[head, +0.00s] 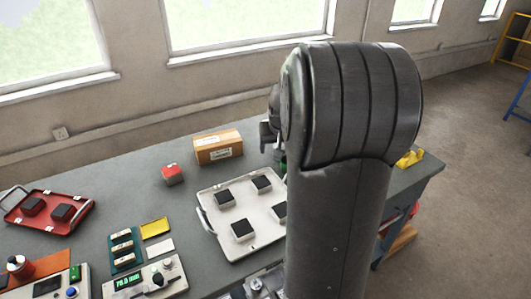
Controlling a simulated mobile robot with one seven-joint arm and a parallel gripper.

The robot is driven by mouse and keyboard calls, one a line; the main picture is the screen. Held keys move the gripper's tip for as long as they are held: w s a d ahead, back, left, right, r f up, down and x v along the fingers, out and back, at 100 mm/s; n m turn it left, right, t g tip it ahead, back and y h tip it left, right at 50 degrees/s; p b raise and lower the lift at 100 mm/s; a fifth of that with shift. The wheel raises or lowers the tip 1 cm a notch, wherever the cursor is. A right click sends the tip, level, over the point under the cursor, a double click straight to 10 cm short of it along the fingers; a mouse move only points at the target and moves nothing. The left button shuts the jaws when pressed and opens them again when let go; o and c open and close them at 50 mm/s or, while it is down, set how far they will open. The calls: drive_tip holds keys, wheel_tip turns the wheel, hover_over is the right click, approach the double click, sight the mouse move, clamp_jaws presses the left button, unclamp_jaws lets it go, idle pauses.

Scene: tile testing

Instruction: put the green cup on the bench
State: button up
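A small piece of something green (283,165) shows at the left edge of my arm, low over the bench; it may be the green cup, but my arm hides most of it. The grey bench (110,205) runs along the wall below the windows. My arm stands large in front of its right part. A dark part of my gripper (268,135) shows left of the arm, above the green piece.
A white tray (212,190) with several black tiles lies left of my arm. Behind it are a cardboard box (218,147) and a red block (172,174). A red tray (50,226), meters (146,283) and cards fill the left. A yellow object (410,158) sits at the right end.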

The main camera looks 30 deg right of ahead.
drive_tip(key=shift+m, duration=0.4)
drive_tip(key=w+d+f, duration=0.2)
drive_tip(key=f, duration=0.3)
drive_tip(key=w+d+f, duration=0.2)
drive_tip(key=d+f, duration=0.1)
drive_tip(key=f, duration=0.1)
drive_tip(key=w+d+f, duration=0.2)
drive_tip(key=d+f, duration=0.1)
drive_tip(key=f, duration=0.2)
drive_tip(key=shift+f, duration=0.35)
drive_tip(key=shift+c, duration=0.3)
drive_tip(key=c, duration=1.1)
drive_tip(key=shift+r, duration=0.1)
